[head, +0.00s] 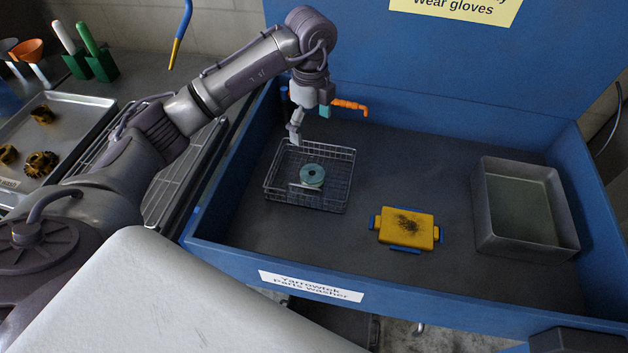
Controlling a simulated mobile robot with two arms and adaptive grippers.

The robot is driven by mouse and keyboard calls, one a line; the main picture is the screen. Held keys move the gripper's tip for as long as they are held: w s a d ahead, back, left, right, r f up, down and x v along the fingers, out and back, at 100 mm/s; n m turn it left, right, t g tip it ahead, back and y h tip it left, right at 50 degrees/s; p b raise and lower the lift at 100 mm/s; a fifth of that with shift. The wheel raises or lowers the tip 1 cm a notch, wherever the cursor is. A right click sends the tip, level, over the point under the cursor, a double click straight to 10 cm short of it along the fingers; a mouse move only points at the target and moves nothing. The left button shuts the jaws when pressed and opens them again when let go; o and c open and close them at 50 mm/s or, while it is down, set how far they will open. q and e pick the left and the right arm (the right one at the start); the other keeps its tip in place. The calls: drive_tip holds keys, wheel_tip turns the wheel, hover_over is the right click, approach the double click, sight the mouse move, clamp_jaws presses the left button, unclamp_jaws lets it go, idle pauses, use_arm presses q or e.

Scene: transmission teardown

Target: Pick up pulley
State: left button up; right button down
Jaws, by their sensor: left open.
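The pulley (312,174) is a small teal-green disc with a centre hole. It sits inside a wire basket (333,203) in the blue parts washer. My left gripper (294,138) hangs over the back left corner of the basket, pointing down. It is open, and nothing shows between its fingers. It is apart from the pulley, up and to the left of it in the picture. My right gripper is not in view.
A yellow block with blue clips (407,228) and a grey metal tray (487,233) lie to the right. An orange nozzle (350,106) is just behind my gripper. The blue washer walls (215,190) surround the basin. A tray of brown gears (80,108) is at far left.

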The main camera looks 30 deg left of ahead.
sight(312, 173)
use_arm(q)
wheel_tip(312, 173, down, 16)
drive_tip(key=shift+d+f, duration=0.1)
idle(0.6)
drive_tip(key=shift+c, duration=0.3)
drive_tip(key=c, duration=1.6)
drive_tip(key=shift+w, duration=0.1)
drive_tip(key=shift+c, duration=0.8)
drive_tip(key=shift+r, duration=0.25)
